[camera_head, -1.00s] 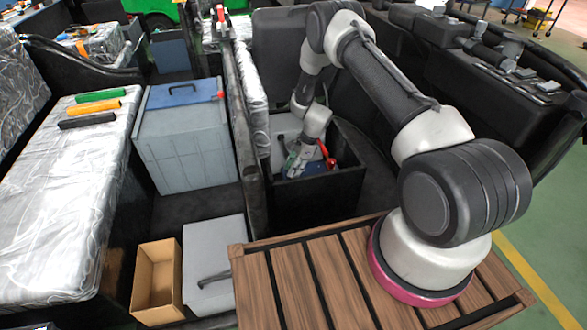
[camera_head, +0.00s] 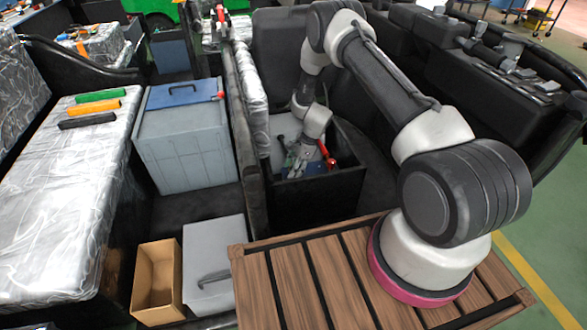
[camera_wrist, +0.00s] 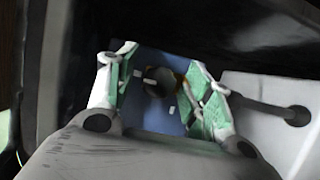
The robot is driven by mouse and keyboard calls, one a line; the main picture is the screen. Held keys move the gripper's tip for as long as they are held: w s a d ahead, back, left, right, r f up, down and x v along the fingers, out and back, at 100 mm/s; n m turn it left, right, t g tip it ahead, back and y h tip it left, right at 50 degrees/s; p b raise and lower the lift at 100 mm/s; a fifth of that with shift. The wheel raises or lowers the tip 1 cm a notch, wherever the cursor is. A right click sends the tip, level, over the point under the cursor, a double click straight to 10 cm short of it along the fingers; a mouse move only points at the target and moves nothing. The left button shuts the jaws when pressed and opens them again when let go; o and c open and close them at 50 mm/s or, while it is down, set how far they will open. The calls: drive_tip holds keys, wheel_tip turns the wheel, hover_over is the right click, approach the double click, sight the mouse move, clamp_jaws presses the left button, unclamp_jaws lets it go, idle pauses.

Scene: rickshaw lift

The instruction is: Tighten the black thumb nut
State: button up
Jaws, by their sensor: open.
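My gripper (camera_wrist: 160,88) points down into a black open box, with its two green-padded fingers apart. In the wrist view a dark round piece (camera_wrist: 158,81), which looks like the black thumb nut, lies between the fingers against a blue surface (camera_wrist: 165,118). I see gaps on both sides of it; whether either finger touches it I cannot tell. In the head view my gripper (camera_head: 297,160) is low inside the box, and its fingers and wrist hide the nut there.
The black box's front wall (camera_head: 315,203) stands close to my gripper. A red handle (camera_head: 327,156) is just right of it. A rod with a black end (camera_wrist: 297,115) lies to the right in the wrist view. A grey-blue case (camera_head: 185,140) stands left, beyond a black partition.

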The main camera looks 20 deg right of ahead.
drive_tip(key=v, duration=1.2)
